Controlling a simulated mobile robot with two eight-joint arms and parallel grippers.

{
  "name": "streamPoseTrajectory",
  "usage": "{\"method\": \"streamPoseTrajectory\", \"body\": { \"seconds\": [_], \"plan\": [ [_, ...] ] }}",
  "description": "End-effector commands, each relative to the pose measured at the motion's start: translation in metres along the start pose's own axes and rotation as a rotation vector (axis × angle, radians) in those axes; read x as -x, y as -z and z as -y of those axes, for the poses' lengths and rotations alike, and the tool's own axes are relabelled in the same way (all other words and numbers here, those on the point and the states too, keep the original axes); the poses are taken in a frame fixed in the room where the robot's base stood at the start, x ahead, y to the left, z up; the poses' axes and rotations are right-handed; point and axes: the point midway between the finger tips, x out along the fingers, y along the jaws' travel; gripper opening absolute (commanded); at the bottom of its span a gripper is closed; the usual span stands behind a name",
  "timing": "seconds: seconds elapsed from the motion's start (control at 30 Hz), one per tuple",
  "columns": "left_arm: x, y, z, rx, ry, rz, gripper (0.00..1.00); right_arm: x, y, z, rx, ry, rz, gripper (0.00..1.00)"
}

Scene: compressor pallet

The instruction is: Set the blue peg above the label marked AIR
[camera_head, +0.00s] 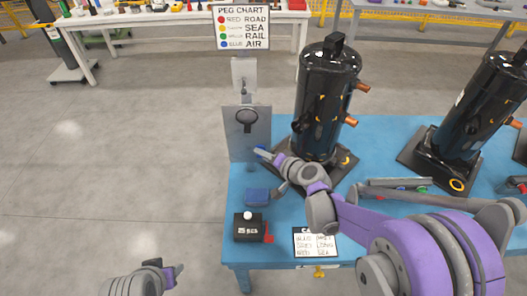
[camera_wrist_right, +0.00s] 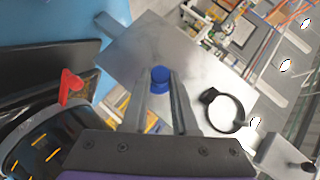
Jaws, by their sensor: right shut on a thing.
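The blue peg (camera_wrist_right: 160,76) is between the fingertips of my right gripper (camera_wrist_right: 162,95), which is shut on it. In the head view my right gripper (camera_head: 267,155) and the blue peg (camera_head: 259,150) are at the lower right edge of the upright grey panel (camera_head: 236,145). I cannot tell whether the peg touches the panel. The peg chart (camera_head: 241,27) above it pairs a blue dot with AIR. No separate AIR label on the panel is readable. My left gripper (camera_head: 172,276) is at the bottom left, away from the table; its opening is unclear.
Two black compressors (camera_head: 326,100) (camera_head: 484,105) stand on the blue table (camera_head: 285,263). A dark round fitting (camera_head: 246,120) sits on the panel.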

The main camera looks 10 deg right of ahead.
Motion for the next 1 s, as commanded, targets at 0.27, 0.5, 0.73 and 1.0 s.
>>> {"method": "streamPoseTrajectory", "body": {
  "seconds": [0.27,0.5,0.73,1.0],
  "plan": [
    [0.0,0.0,0.0,0.0,0.0,0.0,0.5,0.01,-0.01,0.0,0.0,0.0,0.0,0.0],
    [-0.001,-0.001,0.0,0.0,0.0,0.0,0.5,0.018,-0.018,0.0,0.0,0.0,0.0,0.0],
    [-0.001,-0.001,0.0,0.0,0.0,0.0,0.5,0.02,-0.02,0.0,0.0,0.0,0.0,0.0],
    [-0.001,-0.001,0.0,0.0,0.0,0.0,0.5,0.021,-0.021,-0.007,-0.011,-0.013,-0.024,0.0]
  ]
}}
